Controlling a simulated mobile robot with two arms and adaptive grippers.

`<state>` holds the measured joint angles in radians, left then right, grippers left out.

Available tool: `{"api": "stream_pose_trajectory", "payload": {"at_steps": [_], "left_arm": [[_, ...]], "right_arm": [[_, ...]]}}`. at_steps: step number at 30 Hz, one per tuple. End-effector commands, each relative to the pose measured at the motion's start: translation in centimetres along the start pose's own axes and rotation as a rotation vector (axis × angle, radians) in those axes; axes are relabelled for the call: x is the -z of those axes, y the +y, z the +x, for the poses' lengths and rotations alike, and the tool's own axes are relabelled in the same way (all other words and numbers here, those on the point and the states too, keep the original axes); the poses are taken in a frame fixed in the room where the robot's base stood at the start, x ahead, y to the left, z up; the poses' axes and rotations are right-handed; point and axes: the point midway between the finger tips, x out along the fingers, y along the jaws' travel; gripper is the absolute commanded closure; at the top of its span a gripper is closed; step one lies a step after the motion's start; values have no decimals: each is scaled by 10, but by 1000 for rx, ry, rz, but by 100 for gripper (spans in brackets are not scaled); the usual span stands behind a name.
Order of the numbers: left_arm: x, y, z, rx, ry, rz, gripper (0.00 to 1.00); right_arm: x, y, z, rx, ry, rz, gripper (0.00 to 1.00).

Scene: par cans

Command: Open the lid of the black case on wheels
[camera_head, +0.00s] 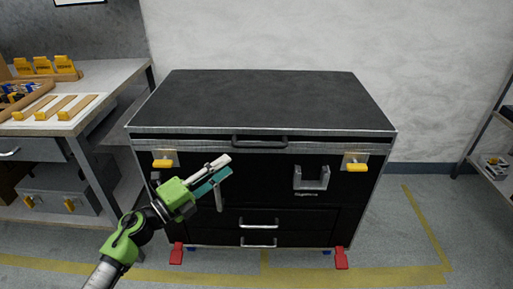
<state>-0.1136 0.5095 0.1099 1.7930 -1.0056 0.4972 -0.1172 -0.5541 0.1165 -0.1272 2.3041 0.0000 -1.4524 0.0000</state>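The black case (262,100) stands on the floor in the middle, facing me. Its lid lies flat across the top and looks shut, with a dark handle (260,142) at the middle of its front edge. Yellow latches sit at the front left (163,162) and front right (356,166). My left gripper (229,166) is in front of the case's upper left front, right of the left latch and below the lid edge. Its fingers look apart with nothing between them. It partly hides a silver bracket (219,198). My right gripper is not in view.
The case front has a silver U-shaped bracket (312,178) and two drawer handles (259,223). Red wheel brakes (341,258) show at the floor. A workbench (112,72) with tools stands close on the left. A shelf (494,172) is at the far right. Floor right of the case is clear.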

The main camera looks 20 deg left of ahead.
Motion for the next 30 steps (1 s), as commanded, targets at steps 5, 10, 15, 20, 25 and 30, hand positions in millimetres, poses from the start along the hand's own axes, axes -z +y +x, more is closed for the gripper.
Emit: {"api": "stream_pose_trajectory", "payload": {"at_steps": [5, 10, 15, 20, 25, 30], "left_arm": [[0, -2, 34, 5, 0, -1, 71], [0, -2, 67, 5, -1, -2, 71], [0, -2, 96, 4, -1, -2, 71], [0, 0, 115, 2, -2, -5, 71], [0, 0, 123, 0, -2, -3, 71], [0, 0, 124, 0, -2, -3, 71]], "right_arm": [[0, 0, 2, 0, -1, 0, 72], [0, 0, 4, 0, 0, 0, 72], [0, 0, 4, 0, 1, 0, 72], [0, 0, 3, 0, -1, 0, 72], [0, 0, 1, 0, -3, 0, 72], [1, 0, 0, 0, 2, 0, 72]]}}
